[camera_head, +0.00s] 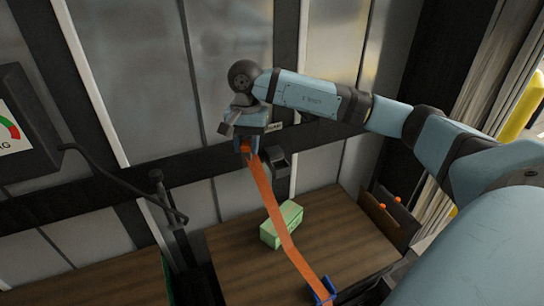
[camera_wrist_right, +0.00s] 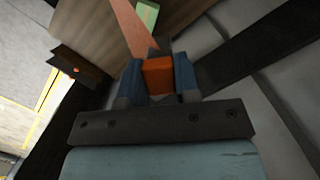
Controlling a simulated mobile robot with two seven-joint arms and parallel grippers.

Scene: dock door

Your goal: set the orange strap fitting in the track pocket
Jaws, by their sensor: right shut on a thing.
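My right gripper (camera_head: 246,140) is shut on the orange strap fitting (camera_head: 246,148), in front of the dark horizontal track on the wall. In the right wrist view the orange fitting (camera_wrist_right: 158,78) sits between the two blue fingers. An orange strap (camera_head: 272,205) hangs from it down to a blue piece (camera_head: 323,292) at the bottom. A dark pocket-like block (camera_head: 278,164) stands on the track just right of the gripper; I cannot tell whether it is the track pocket. The fitting looks apart from it. My left gripper is out of view.
A green box (camera_head: 282,225) lies on the wooden surface (camera_head: 230,250), close behind the strap. A gauge box (camera_head: 22,125) and a black hooked bar (camera_head: 120,165) are at left.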

